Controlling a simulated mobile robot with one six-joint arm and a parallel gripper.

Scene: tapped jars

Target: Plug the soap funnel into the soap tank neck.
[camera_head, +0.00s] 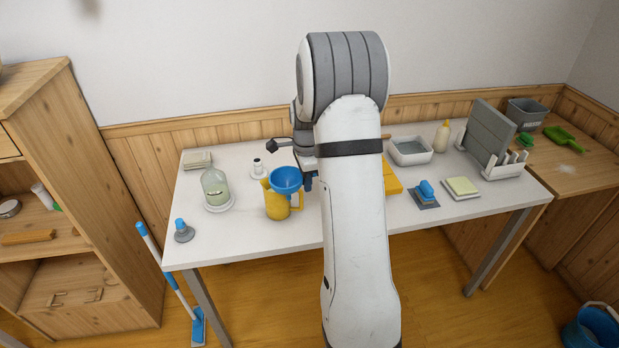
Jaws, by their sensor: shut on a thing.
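The soap funnel (286,178) is a blue cone with its wide mouth up, over the top of a yellow jug (278,207). I cannot tell whether its spout is inside the jug or in front of it. My gripper (307,181) is at the funnel's right side, shut on it; my arm hides most of the fingers. The soap tank (215,190) looks to be the clear, rounded vessel with pale green liquid, on a white round base left of the jug. Its narrow neck points up and nothing sits in it.
A small white fitting (258,169) stands behind the jug. A blue-topped grey plunger-like tool (183,231) stands at the table's front left. The front left table is mostly clear.

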